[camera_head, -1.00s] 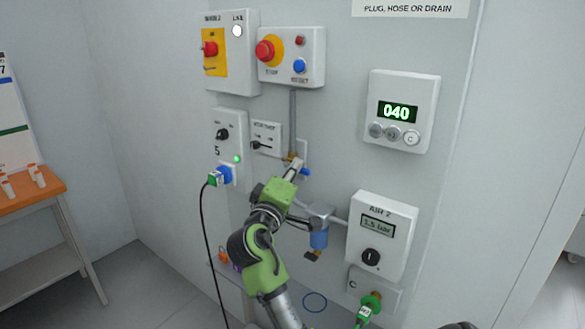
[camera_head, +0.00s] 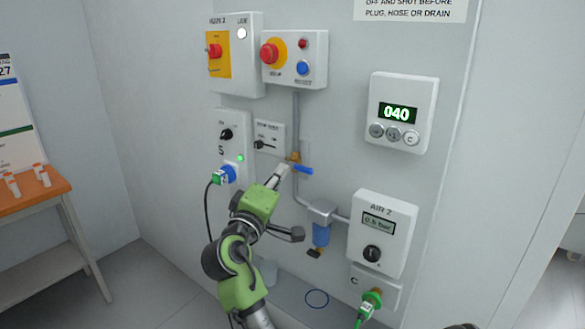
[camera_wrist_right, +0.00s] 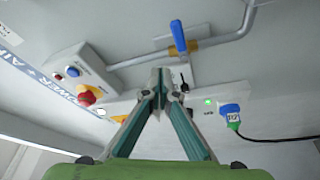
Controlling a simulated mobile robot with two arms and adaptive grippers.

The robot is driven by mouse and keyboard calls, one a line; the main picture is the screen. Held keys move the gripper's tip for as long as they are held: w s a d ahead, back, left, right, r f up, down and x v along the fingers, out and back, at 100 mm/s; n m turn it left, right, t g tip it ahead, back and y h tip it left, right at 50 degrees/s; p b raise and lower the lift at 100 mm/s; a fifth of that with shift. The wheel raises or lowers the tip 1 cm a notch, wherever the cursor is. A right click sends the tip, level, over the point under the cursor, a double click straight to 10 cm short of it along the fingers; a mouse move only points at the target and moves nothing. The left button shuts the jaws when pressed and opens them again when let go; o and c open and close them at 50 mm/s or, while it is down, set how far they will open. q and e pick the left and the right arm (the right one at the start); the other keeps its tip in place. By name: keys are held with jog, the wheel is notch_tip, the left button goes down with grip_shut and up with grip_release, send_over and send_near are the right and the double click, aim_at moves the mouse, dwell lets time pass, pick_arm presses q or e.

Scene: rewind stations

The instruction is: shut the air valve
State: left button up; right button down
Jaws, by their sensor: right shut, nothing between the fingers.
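The air valve has a blue lever (camera_head: 302,169) on a brass body (camera_head: 294,157) in the grey pipe (camera_head: 296,120). In the head view the lever points right, across the upright pipe. In the wrist view the blue lever (camera_wrist_right: 180,36) stands across the pipe, with the brass body (camera_wrist_right: 188,48) behind it. My right gripper (camera_head: 282,172) is shut and empty, just left of the valve and apart from the lever. Its closed fingertips (camera_wrist_right: 159,76) show below the valve in the wrist view. The AIR 2 gauge box (camera_head: 381,234) seems to read 0.5 bar. My left gripper is not in view.
A switch panel (camera_head: 269,136) and a socket box with a blue plug (camera_head: 225,175) are close left of the valve. The stop button box (camera_head: 295,58) is above. A blue filter (camera_head: 321,235) hangs below right. An orange-topped table (camera_head: 35,190) stands far left.

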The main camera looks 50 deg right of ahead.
jog(key=shift+s+a+f, duration=0.1)
jog(key=shift+a+f, duration=0.05)
jog(key=shift+a, duration=0.5)
jog(key=shift+s+a+f, duration=0.1)
jog(key=shift+a, duration=0.5)
